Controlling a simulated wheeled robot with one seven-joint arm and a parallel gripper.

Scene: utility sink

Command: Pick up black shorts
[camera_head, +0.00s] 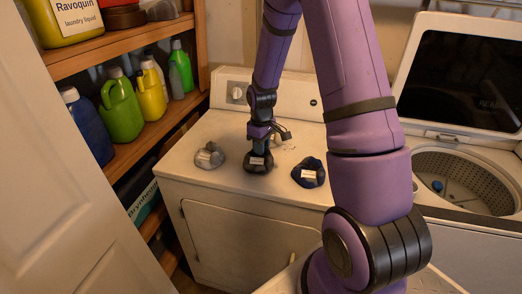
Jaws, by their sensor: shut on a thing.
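The black shorts (258,167) lie as a small dark bundle with a white label on top of the white dryer (230,190). My gripper (259,152) points down at the bundle from above and is shut on it. The fingertips are small and partly hidden by the cloth. The bundle appears to be at the dryer top; I cannot tell whether it is lifted.
A grey bundle (209,156) lies left of my gripper and a dark blue one (309,172) lies to its right, both labelled. An open washer (470,180) stands at right. Shelves (135,140) with several bottles and a white door (60,200) bound the left.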

